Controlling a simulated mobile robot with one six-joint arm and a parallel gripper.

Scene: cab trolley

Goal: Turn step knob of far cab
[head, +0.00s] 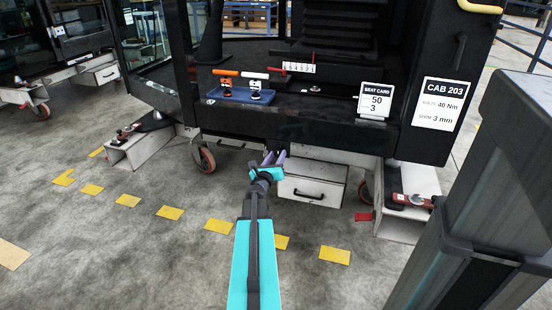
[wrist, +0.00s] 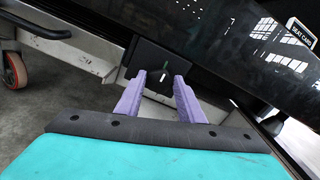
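My gripper (head: 274,155) is at the lower front edge of the cab marked CAB 203 (head: 300,128), above a white step box with a drawer (head: 312,190). In the wrist view its two purple fingers (wrist: 159,77) are apart. A black block (wrist: 150,87) under the cab edge shows between and behind the fingers, with a small pale mark on it. It may be the step knob, but its shape is too dark to tell. I cannot tell whether the fingers touch it. Another cab (head: 75,28) stands at the far left.
Castor wheels (head: 203,160) and white supports (head: 140,148) stand below. A grey post (head: 480,200) is close at right. Yellow floor marks (head: 170,212) cross open floor at left.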

